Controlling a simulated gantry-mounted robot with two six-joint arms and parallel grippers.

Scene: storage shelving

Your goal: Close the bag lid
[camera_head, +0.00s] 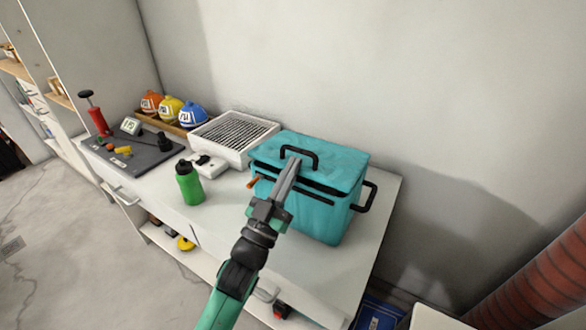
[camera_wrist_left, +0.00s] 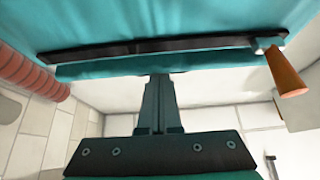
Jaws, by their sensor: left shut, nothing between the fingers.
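The teal bag (camera_head: 305,212) is box-shaped and stands on the right part of the white table. Its lid (camera_head: 341,159) lies over the top, with a dark band under its front edge; I cannot tell how wide any gap is. A black handle (camera_head: 303,150) is on the lid and another is on the right side. My left gripper (camera_head: 292,167) is shut and empty, its fingertips at the lid's front by the handle. In the left wrist view the fingers (camera_wrist_left: 158,84) reach the teal edge below a black strip (camera_wrist_left: 160,48). An orange tab (camera_wrist_left: 284,74) hangs right of them.
A green bottle (camera_head: 189,183) and a white tray (camera_head: 235,138) with a dark grille stand left of the bag. A red ribbed pipe (camera_head: 541,275) is at the lower right. The table (camera_head: 371,222) is clear right of the bag.

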